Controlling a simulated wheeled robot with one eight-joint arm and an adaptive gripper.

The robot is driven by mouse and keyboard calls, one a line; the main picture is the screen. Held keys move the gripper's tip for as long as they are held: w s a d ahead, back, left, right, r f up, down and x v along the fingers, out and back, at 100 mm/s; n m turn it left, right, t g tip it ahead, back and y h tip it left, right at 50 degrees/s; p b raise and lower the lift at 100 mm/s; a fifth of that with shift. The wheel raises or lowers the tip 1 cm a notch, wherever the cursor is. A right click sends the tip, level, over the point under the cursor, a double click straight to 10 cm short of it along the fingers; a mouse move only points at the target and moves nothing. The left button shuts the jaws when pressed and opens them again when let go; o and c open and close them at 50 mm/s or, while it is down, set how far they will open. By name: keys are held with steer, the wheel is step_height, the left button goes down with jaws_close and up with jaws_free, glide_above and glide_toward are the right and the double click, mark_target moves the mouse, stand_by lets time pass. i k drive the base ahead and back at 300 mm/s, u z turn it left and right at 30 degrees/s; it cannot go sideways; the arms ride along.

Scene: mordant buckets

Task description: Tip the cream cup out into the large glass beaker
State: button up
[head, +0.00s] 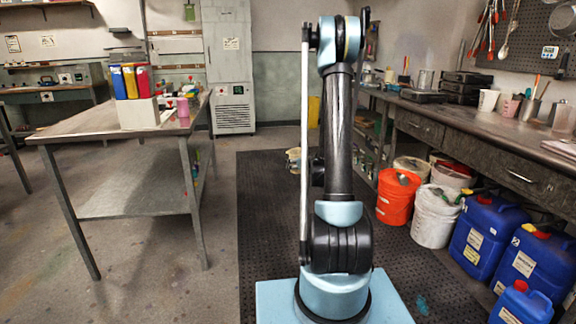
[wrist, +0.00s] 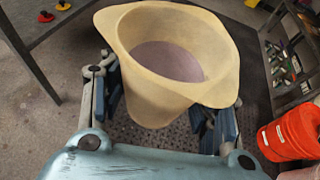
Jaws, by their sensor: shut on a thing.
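The cream cup (wrist: 152,103) fills the upper middle of the wrist view. It is wide-mouthed with a pouring lip, and its inside shows a dull mauve bottom or contents; I cannot tell which. My gripper (wrist: 168,118) is shut on it, with one dark finger pad on each side. In the head view my arm hides most of the gripper. Another greyish clear vessel (head: 426,79) stands farther back on that bench.
The right bench (head: 462,126) also carries a white cup (head: 489,100), a pink cup (head: 511,106) and dark cases (head: 466,84). Orange (head: 397,197) and white (head: 434,216) buckets and blue jerrycans (head: 485,236) stand on the floor before it. A metal table (head: 85,130) stands left.

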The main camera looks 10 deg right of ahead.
mark_target(426, 79)
steer(key=u, duration=0.3)
steer(key=i, duration=2.75)
steer(key=z, duration=0.55)
steer(key=i, duration=0.4)
steer(key=z, duration=1)
steer(key=i, duration=0.8)
steer(key=z, duration=0.5)
